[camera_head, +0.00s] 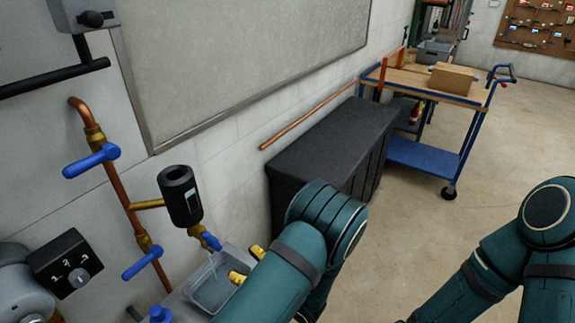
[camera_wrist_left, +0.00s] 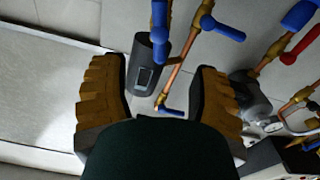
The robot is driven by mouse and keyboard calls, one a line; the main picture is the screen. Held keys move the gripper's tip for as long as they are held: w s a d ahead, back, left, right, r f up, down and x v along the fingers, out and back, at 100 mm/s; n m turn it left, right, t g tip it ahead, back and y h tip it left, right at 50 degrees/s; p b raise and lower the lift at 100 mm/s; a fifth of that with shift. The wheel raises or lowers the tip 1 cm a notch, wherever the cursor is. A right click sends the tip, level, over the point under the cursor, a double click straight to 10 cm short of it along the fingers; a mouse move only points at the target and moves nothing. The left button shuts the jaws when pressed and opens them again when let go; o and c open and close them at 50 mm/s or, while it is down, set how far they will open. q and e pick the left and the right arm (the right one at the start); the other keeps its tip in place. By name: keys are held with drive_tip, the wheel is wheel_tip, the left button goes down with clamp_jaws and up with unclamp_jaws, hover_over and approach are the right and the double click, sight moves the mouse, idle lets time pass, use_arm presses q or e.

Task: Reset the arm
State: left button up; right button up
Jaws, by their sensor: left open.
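My left gripper (camera_head: 247,265) shows partly in the head view, at the end of the teal arm, with its yellow fingers by the far right edge of a grey basin (camera_head: 205,292). I cannot tell whether it touches the basin. In the left wrist view the gripper (camera_wrist_left: 160,97) is open, its two yellow-brown fingers well apart and nothing held between them. Beyond the fingers are a black cylinder (camera_wrist_left: 146,66) and copper pipes with blue valve handles. My right arm shows at the right of the head view; its gripper is out of the picture.
A black cylinder (camera_head: 180,195) and blue-handled valve (camera_head: 91,161) sit on wall pipes. A thin stream falls into the basin. A black chest (camera_head: 325,145) stands along the wall. A blue trolley (camera_head: 425,155) carries a cardboard box (camera_head: 453,78). Floor at right is clear.

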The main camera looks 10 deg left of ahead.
use_arm(q)
wheel_tip(320, 180, down, 11)
drive_tip(key=d+m+h, duration=0.2)
drive_tip(key=m+h, duration=0.4)
drive_tip(key=h, duration=0.4)
drive_tip(key=s+d+m+g+h, duration=0.5)
drive_tip(key=s+d+m+h, duration=0.2)
drive_tip(key=s, duration=0.6)
drive_tip(key=d+h, duration=0.2)
drive_tip(key=h, duration=0.1)
drive_tip(key=shift+s+r+h, duration=0.15)
drive_tip(key=shift+r+h, duration=0.15)
drive_tip(key=shift+r, duration=0.05)
drive_tip(key=shift+a, duration=0.2)
